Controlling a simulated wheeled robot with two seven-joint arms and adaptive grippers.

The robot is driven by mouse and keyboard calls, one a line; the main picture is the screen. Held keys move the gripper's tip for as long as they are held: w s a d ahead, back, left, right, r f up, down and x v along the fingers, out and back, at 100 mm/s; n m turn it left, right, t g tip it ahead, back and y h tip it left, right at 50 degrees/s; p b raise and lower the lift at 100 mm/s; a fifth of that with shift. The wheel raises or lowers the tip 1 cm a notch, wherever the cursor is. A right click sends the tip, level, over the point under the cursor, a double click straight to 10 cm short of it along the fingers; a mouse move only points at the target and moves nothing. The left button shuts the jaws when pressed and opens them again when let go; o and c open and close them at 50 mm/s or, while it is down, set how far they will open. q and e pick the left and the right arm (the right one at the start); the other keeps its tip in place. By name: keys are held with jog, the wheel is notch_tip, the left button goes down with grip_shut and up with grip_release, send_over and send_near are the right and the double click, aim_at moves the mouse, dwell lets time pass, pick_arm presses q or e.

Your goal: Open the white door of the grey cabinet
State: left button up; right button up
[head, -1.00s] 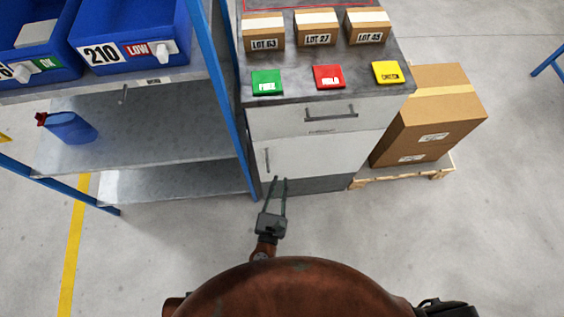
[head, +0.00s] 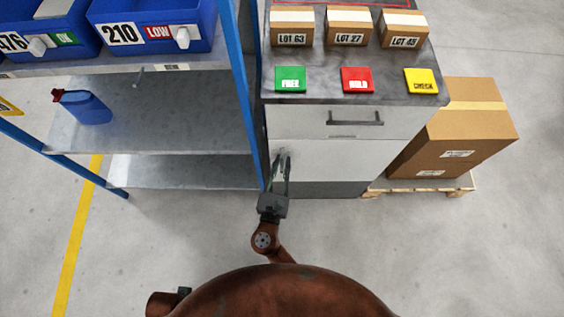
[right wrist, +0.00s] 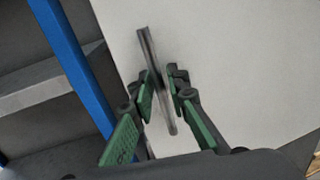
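The grey cabinet (head: 298,190) stands in the middle of the head view, with its white door (head: 345,162) below a drawer. The door looks shut. My right gripper (head: 281,162) is in front of the door's left part, fingers pointing at the handle. In the right wrist view, the bar-shaped door handle (right wrist: 146,45) runs between the two green-padded fingers of my right gripper (right wrist: 162,88). The fingers stand apart on either side of the bar, and a firm hold does not show. My left gripper is out of view; only a piece of my arm shows at lower left.
A blue-framed shelf rack (head: 245,110) stands close against the cabinet's left. A carton (head: 455,140) on a wooden pallet (head: 420,187) is at the right. The drawer handle (head: 355,121) sits above the door. The floor (head: 420,250) in front is clear.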

jog(key=shift+c, duration=0.6)
grip_shut()
jog(key=shift+s+d, duration=0.1)
jog(key=shift+s, duration=0.05)
